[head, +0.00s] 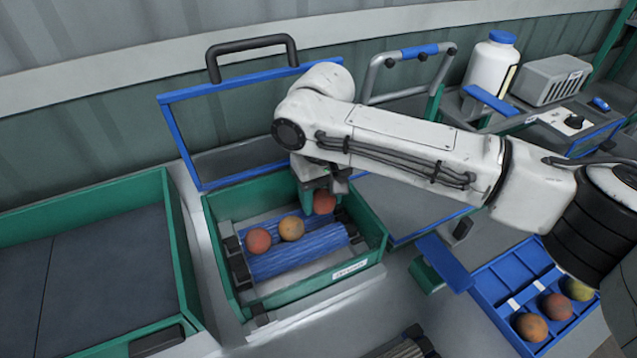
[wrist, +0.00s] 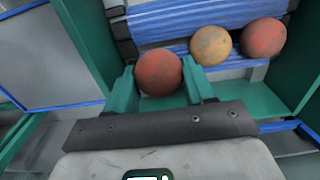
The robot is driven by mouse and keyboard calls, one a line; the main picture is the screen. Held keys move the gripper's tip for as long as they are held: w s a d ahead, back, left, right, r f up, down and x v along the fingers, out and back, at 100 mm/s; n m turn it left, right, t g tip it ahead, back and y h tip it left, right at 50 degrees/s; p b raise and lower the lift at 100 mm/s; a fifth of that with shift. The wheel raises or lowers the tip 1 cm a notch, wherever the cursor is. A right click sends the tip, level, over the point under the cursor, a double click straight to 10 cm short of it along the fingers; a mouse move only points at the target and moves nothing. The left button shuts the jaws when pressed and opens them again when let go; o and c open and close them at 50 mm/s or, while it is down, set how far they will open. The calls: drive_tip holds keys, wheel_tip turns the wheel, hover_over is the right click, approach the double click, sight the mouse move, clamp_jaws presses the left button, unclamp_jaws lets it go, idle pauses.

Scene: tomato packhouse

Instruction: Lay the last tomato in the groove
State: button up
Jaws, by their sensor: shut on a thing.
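A green box (head: 213,262) holds blue ribbed rollers (head: 300,262), which also show in the wrist view (wrist: 190,18). A red tomato (head: 258,240) and an orange-yellow tomato (head: 292,228) lie side by side along the groove between the rollers. My gripper (wrist: 160,74) is shut on another red tomato (wrist: 160,72), with a green finger on each side. This tomato also shows in the head view (head: 324,202), at the right end of the row, apart from the orange-yellow one. I cannot tell whether it touches the rollers.
A blue tray (head: 502,293) with three tomatoes stands at the lower right. A hinged blue-framed lid (head: 180,130) stands open behind the green box. A larger green bin (head: 172,240) is at the left. A white bottle (head: 490,65) and a grey unit (head: 552,80) stand at the back right.

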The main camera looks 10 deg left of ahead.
drive_tip(key=shift+w+f+b, duration=0.1)
drive_tip(key=shift+f+b, duration=2.05)
drive_tip(key=shift+b, duration=0.2)
drive_tip(key=shift+r+p, duration=0.35)
drive_tip(key=shift+p, duration=0.4)
drive_tip(key=shift+f, duration=0.1)
drive_tip(key=shift+f, duration=0.25)
drive_tip(key=o, duration=0.8)
drive_tip(key=c, duration=0.3)
drive_tip(key=shift+r, duration=0.1)
